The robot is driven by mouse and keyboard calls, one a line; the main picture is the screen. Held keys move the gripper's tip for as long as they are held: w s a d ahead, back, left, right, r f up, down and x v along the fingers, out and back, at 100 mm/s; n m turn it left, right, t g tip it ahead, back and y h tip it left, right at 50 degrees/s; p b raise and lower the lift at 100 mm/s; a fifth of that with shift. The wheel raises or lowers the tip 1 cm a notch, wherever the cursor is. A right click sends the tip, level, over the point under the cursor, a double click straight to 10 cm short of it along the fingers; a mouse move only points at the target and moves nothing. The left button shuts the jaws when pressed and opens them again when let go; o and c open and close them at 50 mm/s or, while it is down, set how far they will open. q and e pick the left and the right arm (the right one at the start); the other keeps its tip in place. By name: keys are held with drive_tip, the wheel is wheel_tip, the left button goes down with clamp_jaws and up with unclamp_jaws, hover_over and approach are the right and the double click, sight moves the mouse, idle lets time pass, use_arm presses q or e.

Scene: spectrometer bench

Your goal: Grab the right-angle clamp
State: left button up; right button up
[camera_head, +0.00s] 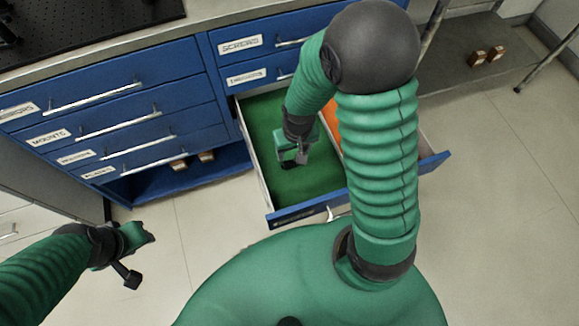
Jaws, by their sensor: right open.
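My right gripper (292,156) is open and reaches down into the green-lined part of an open drawer (330,203). A small dark shape shows by its fingertips, but I cannot tell whether it is part of the gripper or the right-angle clamp. I cannot make out the clamp for certain; my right arm hides part of the drawer. My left gripper (137,258) is at the lower left, over the floor and well away from the drawer.
The drawer's orange-lined part (337,127) lies right of a divider, mostly behind my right arm. Blue cabinets (180,95) with labelled, shut drawers stand left. A black perforated board (90,25) lies on the bench top. Small brown blocks (487,55) sit far right.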

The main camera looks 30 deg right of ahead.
sight(290, 163)
drive_tip(key=shift+w+d+f, duration=0.1)
drive_tip(key=shift+d+f, duration=0.05)
drive_tip(key=shift+f, duration=0.35)
drive_tip(key=shift+d+f, duration=0.15)
drive_tip(key=shift+f, duration=0.35)
drive_tip(key=f+b, duration=0.1)
drive_tip(key=a+f, duration=0.1)
drive_tip(key=f+b, duration=0.1)
drive_tip(key=f, duration=0.1)
drive_tip(key=shift+a+b, duration=0.35)
drive_tip(key=shift+a, duration=0.05)
drive_tip(key=shift+w+a+f, duration=0.1)
drive_tip(key=shift+f, duration=0.2)
drive_tip(key=shift+d, duration=0.45)
drive_tip(key=c, duration=0.4)
use_arm(q)
drive_tip(key=x, duration=0.3)
drive_tip(key=shift+s, duration=0.35)
use_arm(e)
drive_tip(key=shift+a+r, duration=0.1)
drive_tip(key=shift+a, duration=0.1)
clamp_jaws()
